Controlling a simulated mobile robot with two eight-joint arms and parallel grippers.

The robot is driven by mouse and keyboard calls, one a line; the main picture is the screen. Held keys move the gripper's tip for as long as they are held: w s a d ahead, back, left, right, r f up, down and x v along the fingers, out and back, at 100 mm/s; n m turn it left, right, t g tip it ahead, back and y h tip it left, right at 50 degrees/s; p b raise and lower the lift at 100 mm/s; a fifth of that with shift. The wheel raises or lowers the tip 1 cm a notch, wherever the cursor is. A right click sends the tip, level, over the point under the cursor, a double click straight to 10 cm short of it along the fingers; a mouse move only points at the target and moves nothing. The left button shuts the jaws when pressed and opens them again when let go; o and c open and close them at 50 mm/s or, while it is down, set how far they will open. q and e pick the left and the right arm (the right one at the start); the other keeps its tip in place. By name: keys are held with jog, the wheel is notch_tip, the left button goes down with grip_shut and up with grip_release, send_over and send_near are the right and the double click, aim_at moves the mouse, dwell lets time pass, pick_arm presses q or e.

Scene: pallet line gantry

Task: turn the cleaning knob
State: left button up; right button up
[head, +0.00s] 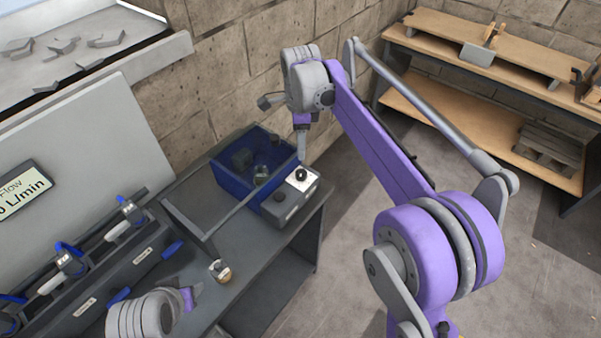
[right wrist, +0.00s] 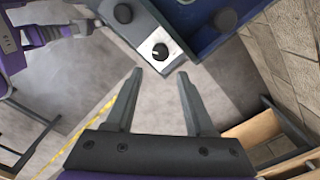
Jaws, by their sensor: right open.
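A grey control box (head: 292,204) stands at the right end of the dark bench and has two dark knobs. One knob (head: 301,175) sits on a white plate; it also shows in the right wrist view (right wrist: 160,51) with a pale mark. The other, plain dark knob (head: 280,196) is beside it, without a white plate. I cannot read which is the cleaning knob. My right gripper (head: 302,155) points down just behind the white-plate knob. In the right wrist view its fingers (right wrist: 160,76) are apart and empty, short of that knob. My left wrist shows at the lower left, its fingers unclear.
A blue bin (head: 228,180) with dark items adjoins the control box. A thin grey bar (head: 235,208) crosses the bench, and a small brass-coloured part (head: 220,270) lies nearby. A rack with blue-handled tools is at left. Wooden shelves (head: 480,110) stand at the far right.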

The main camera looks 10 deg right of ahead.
aim_at(301, 172)
notch_tip(301, 172, down, 11)
jog(key=shift+r+b, duration=0.2)
jog(key=shift+b, duration=0.1)
grip_shut()
dwell(0.3)
